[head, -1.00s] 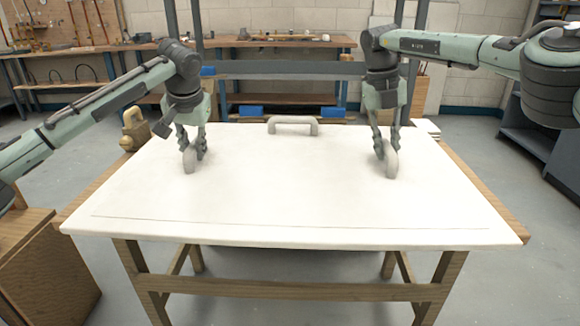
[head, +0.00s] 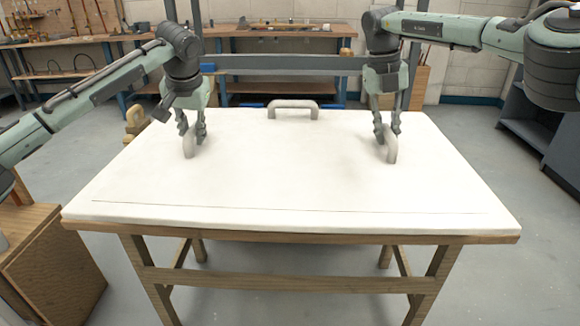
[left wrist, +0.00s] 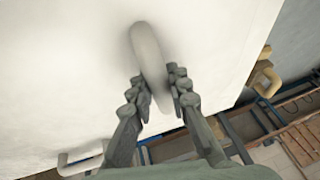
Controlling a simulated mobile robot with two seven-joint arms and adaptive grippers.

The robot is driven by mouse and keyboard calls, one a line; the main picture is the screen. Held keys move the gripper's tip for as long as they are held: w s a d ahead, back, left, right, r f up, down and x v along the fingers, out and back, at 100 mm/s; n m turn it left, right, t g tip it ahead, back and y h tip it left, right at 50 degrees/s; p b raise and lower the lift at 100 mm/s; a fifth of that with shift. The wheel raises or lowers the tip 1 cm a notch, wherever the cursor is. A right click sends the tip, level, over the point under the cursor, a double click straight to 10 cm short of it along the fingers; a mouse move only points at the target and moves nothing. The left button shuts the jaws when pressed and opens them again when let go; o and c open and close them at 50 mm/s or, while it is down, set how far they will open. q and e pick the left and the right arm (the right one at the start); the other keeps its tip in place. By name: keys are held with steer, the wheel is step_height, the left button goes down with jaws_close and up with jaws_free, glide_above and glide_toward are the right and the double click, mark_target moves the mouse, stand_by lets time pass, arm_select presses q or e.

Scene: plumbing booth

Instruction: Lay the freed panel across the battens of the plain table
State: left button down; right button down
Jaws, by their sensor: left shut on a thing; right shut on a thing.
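The freed panel (head: 290,180) is a broad white sheet lying level over a wooden table (head: 285,278). It hides the tabletop, so no battens show and I cannot tell whether it touches the table. My left gripper (head: 190,135) is shut on the panel's left grey handle (head: 188,148); this handle also shows between the fingers in the left wrist view (left wrist: 148,55). My right gripper (head: 388,137) is shut on the right handle (head: 391,152). A third grey handle (head: 293,105) at the panel's far edge is free.
A workbench (head: 240,35) with tools stands along the back wall. A dark horizontal bar (head: 290,65) stands behind the panel. A wooden cabinet (head: 50,260) is at front left and a dark shelf unit (head: 530,130) at right. Grey floor is open on the table's right.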

mark_target(433, 232)
steer(key=shift+r, duration=0.1)
